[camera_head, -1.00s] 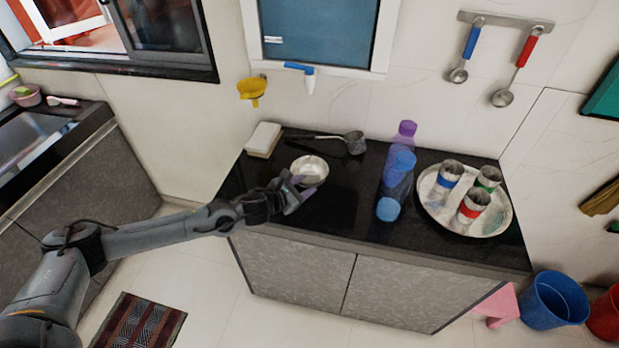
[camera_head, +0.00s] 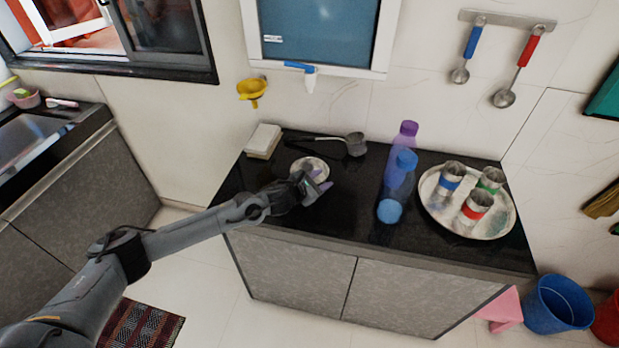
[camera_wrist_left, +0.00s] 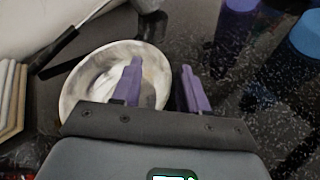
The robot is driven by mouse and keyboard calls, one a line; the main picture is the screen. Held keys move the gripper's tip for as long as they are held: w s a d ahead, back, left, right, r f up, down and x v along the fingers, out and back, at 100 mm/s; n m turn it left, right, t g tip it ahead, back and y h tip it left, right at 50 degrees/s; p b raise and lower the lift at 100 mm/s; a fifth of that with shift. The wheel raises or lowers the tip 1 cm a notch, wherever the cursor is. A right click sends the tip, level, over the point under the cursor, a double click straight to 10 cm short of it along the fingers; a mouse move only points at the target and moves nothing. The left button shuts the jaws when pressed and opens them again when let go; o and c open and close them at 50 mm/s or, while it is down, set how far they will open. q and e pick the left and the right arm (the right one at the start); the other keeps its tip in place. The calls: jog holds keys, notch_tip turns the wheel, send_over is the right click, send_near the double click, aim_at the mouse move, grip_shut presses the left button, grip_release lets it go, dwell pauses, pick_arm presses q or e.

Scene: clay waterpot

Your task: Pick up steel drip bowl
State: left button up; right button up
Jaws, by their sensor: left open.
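The steel drip bowl (camera_head: 308,164) is a small, shallow, shiny bowl on the black counter, left of the bottles. It also shows in the left wrist view (camera_wrist_left: 92,77). My left gripper (camera_head: 321,186) is at the bowl's near right side and hides part of it. In the left wrist view its two purple fingers (camera_wrist_left: 160,86) are apart. One finger appears over the bowl's inside and the other is outside its right rim, so the rim lies between them in the picture. I cannot tell whether either finger touches the bowl. My right gripper is not in view.
A ladle (camera_head: 355,144) and a stack of pale tiles (camera_head: 263,141) lie behind the bowl. Blue and purple bottles (camera_head: 404,163) stand to the right. A round tray (camera_head: 434,210) holds steel cups farther right. Counter between bowl and bottles is clear.

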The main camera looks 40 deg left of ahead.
pick_arm(q)
grip_shut()
jog(key=shift+r, duration=0.1)
